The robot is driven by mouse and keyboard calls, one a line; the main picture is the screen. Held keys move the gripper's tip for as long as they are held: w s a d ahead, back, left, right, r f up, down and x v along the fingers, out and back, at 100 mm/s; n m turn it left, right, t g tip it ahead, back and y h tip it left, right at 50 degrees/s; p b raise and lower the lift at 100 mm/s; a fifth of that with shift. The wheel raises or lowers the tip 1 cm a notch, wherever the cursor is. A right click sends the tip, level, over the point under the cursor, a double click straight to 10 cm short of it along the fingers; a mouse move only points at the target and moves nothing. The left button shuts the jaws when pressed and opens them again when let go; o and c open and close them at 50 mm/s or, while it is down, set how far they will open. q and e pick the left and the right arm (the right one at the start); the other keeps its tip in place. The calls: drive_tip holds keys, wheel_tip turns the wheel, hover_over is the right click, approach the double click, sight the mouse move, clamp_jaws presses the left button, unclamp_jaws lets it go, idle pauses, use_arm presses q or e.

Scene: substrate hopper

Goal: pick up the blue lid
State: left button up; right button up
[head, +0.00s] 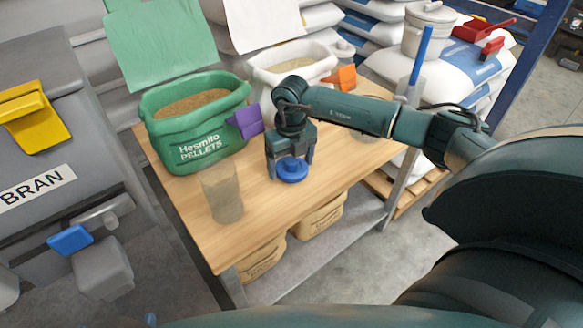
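The blue lid (291,172) is a small round disc with a raised knob, low over the wooden table (255,215) near its middle. My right gripper (290,165) points down at it from above. Its two fingers are spread wide, one to each side of the lid's knob, with a gap between knob and fingers. I cannot tell whether the fingertips touch the lid's edge. My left gripper is not in view.
A clear beaker (222,192) stands left of the lid. A grey bran bin (60,170) is at the left. The front of the tabletop is clear.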

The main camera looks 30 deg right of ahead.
drive_tip(key=c, duration=0.6)
drive_tip(key=shift+r, duration=0.1)
